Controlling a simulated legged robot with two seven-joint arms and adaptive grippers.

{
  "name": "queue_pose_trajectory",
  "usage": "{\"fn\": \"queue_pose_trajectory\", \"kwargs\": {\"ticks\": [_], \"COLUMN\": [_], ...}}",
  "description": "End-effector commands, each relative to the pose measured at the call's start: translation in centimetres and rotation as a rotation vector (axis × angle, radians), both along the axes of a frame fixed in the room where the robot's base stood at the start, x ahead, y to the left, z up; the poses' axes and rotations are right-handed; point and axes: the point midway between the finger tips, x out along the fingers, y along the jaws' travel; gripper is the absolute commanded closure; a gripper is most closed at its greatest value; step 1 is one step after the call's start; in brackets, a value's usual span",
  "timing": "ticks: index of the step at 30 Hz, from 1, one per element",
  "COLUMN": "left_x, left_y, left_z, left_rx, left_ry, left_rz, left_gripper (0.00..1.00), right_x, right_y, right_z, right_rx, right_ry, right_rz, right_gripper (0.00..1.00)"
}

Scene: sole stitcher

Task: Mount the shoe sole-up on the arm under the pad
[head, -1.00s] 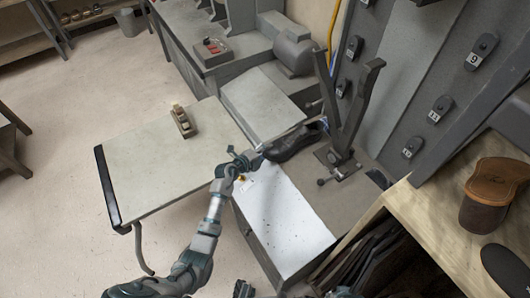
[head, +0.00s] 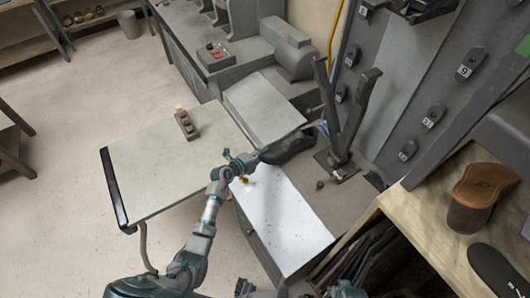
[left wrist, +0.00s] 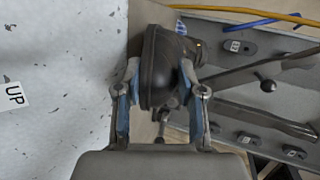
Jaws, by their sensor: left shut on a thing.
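The black shoe (head: 288,148) is held out level by its left end, close to the stand; it also shows in the left wrist view (left wrist: 158,62). My left gripper (head: 246,163) is shut on it, with blue-lined fingers (left wrist: 160,92) on both sides. I cannot tell for certain which way the sole faces. The dark metal stand (head: 336,160) has two bars rising in a V behind the shoe's right end. I cannot tell which part is the pad. Dark parts at the bottom edge may be my right gripper (head: 245,288); its jaws are unclear.
A white sheet (head: 282,222) lies on the bench below the shoe. A grey table (head: 160,165) with a small block (head: 185,124) stands left. Numbered holders line the grey panel.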

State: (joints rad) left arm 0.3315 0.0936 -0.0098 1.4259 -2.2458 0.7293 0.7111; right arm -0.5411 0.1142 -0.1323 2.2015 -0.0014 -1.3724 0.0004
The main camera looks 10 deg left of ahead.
Motion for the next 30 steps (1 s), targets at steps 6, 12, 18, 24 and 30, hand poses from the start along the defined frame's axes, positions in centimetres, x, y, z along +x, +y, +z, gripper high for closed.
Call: {"fn": "queue_pose_trajectory", "kwargs": {"ticks": [6,12,18,24,30], "left_x": [-1.0,-2.1,-3.1,-4.1,-5.1], "left_y": [1.2,2.2,3.2,4.2,5.2], "left_z": [1.1,1.5,2.0,2.5,3.0], "left_rx": [-0.002,-0.002,-0.001,-0.002,-0.003], "left_ry": [-0.005,-0.005,-0.005,-0.005,-0.004], "left_rz": [0.003,0.003,0.002,0.002,0.002], "left_gripper": [1.0,1.0,1.0,1.0,1.0], "right_x": [0.2,0.4,0.5,0.6,0.7], "right_y": [0.0,0.0,0.0,0.0,0.0], "right_z": [1.8,3.0,4.2,5.3,6.4], "right_rx": [0.0,0.0,0.001,0.0,0.001], "right_ry": [-0.007,-0.012,-0.015,-0.019,-0.021], "right_rz": [0.0,0.0,0.0,0.0,0.0], "right_gripper": [0.6,0.6,0.6,0.6,0.6]}}
